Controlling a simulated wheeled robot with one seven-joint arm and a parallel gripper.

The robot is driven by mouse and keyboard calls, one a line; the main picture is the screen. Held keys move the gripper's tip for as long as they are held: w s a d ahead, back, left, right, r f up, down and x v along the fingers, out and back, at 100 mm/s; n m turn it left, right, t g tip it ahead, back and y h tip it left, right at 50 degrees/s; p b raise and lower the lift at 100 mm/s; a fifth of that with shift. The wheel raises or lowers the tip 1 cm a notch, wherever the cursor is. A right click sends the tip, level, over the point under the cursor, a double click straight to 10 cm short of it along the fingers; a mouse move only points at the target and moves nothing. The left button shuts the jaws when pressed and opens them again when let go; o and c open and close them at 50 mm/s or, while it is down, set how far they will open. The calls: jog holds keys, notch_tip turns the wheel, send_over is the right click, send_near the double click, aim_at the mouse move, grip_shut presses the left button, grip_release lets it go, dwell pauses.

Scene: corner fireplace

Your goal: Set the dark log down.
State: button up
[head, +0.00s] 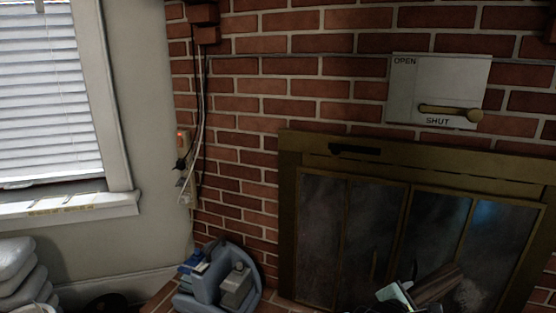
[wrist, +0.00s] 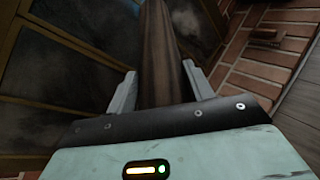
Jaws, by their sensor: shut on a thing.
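The dark log (wrist: 157,60) runs up the middle of the wrist view, a long dark brown piece. My gripper (wrist: 158,88) has a finger on each side of it and is shut on it. In the head view, the log (head: 438,284) shows at the lower right as a brown piece tilted up to the right, beside my pale green gripper (head: 396,296), in front of the fireplace doors. The log's lower end and what lies under it are hidden in the head view.
The brass-framed glass fireplace doors (head: 340,240) are closed behind the gripper. A blue-grey caddy (head: 207,287) stands on the brick hearth to the left. In the wrist view, bricks (wrist: 258,70) lie to the right, with a brown object (wrist: 268,36) on them.

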notch_tip(320, 180, up, 8)
jog(key=p, duration=0.8)
jog(key=shift+d+r, duration=0.1)
jog(key=shift+r, duration=0.1)
jog(key=shift+r+p, duration=0.5)
jog(key=shift+p, duration=0.2)
jog(key=shift+d+r, duration=0.1)
jog(key=shift+d, duration=0.05)
